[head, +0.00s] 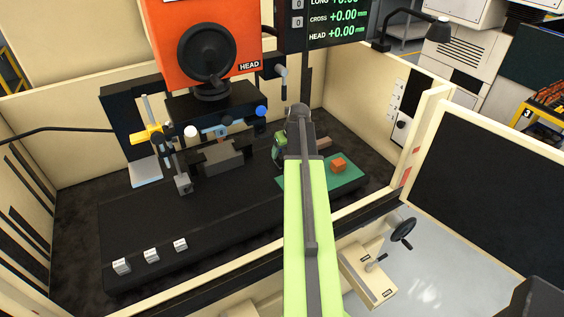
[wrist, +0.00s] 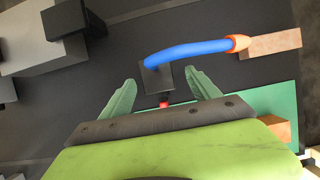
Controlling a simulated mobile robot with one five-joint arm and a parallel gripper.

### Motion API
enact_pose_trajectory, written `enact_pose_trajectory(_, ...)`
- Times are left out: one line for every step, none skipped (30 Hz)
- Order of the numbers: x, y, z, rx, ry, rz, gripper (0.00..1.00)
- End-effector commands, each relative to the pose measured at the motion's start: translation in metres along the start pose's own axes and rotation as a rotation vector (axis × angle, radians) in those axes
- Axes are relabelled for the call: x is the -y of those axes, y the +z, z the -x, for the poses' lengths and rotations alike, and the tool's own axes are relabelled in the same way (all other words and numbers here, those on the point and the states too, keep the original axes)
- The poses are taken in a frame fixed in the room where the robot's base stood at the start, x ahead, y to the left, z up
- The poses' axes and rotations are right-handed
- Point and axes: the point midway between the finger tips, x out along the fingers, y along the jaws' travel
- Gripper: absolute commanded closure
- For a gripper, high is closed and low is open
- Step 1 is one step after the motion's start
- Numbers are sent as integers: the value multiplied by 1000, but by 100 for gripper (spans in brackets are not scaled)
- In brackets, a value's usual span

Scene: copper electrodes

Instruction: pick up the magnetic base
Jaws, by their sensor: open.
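In the wrist view a small dark square block (wrist: 151,84), which looks like the magnetic base, sits on the black table. A blue hose (wrist: 190,51) with an orange tip runs from it to the right, and a small red part (wrist: 164,104) shows at its near side. My gripper (wrist: 160,77) is open and empty, with one green finger on each side of the block. I cannot tell how high the fingers are above the table. In the head view my gripper (head: 279,148) is over the table's right part, and my arm hides the block.
A brownish bar (wrist: 272,44) lies beside the hose tip. A green mat (head: 351,180) with an orange block (head: 338,165) is at the right. A grey vise-like block (head: 222,157) and a post on a grey foot (head: 183,183) stand left. Small white-topped blocks (head: 151,255) line the front.

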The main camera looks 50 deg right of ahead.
Motion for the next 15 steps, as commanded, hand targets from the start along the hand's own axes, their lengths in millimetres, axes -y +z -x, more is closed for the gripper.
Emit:
enact_pose_trajectory(-1,0,-4,0,0,0,29)
enact_pose_trajectory(-1,-1,-8,0,0,1,29)
enact_pose_trajectory(-2,-2,-14,0,0,1,29)
enact_pose_trajectory(-2,-2,-19,0,0,1,29)
enact_pose_trajectory(-3,-3,-25,0,0,1,29)
enact_pose_trajectory(-4,-3,-33,0,0,1,29)
enact_pose_trajectory(-5,-3,-39,0,0,2,29)
enact_pose_trajectory(-4,-3,-44,0,0,2,29)
enact_pose_trajectory(-4,-3,-50,0,0,2,29)
enact_pose_trajectory(-4,-2,-52,0,0,2,29)
enact_pose_trajectory(-4,-2,-54,0,0,2,29)
enact_pose_trajectory(-5,-2,-54,0,0,2,29)
enact_pose_trajectory(-5,-1,-53,0,0,2,29)
enact_pose_trajectory(-5,-1,-52,0,0,2,29)
enact_pose_trajectory(-5,0,-50,0,0,2,29)
